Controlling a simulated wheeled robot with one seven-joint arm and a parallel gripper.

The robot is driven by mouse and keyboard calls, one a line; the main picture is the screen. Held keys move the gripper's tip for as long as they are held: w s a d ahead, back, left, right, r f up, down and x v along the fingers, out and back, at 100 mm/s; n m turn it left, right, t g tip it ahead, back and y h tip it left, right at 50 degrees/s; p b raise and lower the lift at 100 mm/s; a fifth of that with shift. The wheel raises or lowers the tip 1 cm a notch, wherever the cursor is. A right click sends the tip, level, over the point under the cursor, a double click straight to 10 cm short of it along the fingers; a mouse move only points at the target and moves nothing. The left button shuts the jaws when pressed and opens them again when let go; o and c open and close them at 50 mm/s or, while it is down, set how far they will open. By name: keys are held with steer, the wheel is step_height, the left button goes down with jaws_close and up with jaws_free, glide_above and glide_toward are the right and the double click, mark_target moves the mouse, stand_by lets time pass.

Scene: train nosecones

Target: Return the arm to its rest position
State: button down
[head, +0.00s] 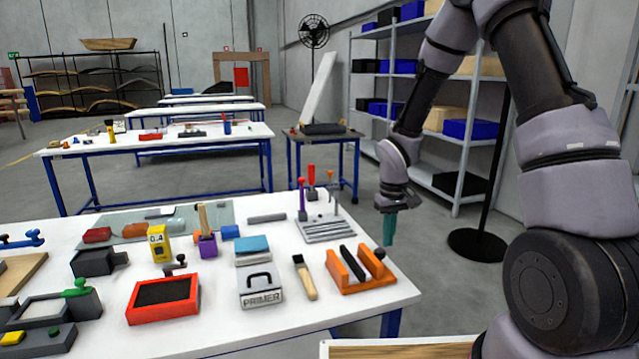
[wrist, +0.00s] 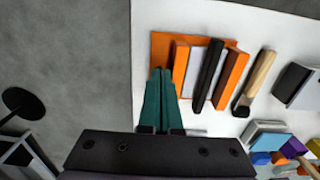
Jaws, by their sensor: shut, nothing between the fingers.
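My gripper (head: 389,228) hangs from my raised arm at the right end of the white table (head: 230,333), pointing down. In the wrist view its teal fingers (wrist: 161,74) are together with nothing between them. They appear just off the table's right edge, close to an orange holder (head: 349,284) with a black piece standing in it. The holder also shows in the wrist view (wrist: 160,50), beside the fingertips. I cannot tell how high the fingers are above it.
Shelves with blue bins (head: 473,129) and a black round stand base (head: 478,245) are behind my arm. Open floor lies right of the table.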

steer(key=shift+r, duration=0.8)
steer(key=shift+r, duration=0.1)
steer(key=s+d+r+m+t, duration=0.2)
steer(key=s+r, duration=0.1)
steer(key=r, duration=0.6)
steer(key=s+d+r+m+t, duration=0.15)
steer(key=s+r, duration=0.25)
steer(key=r, duration=0.4)
steer(key=s+d+r+m+t, duration=0.1)
steer(key=s+d+r+m, duration=0.15)
steer(key=r, duration=0.65)
steer(key=s+r+m+t+y, duration=0.1)
steer(key=s+r+t+y, duration=0.1)
steer(key=s+r, duration=0.4)
steer(key=s, duration=0.3)
steer(key=shift+s+d+m+t, duration=0.3)
steer(key=shift+s+m+t, duration=0.05)
steer(key=shift+m, duration=0.05)
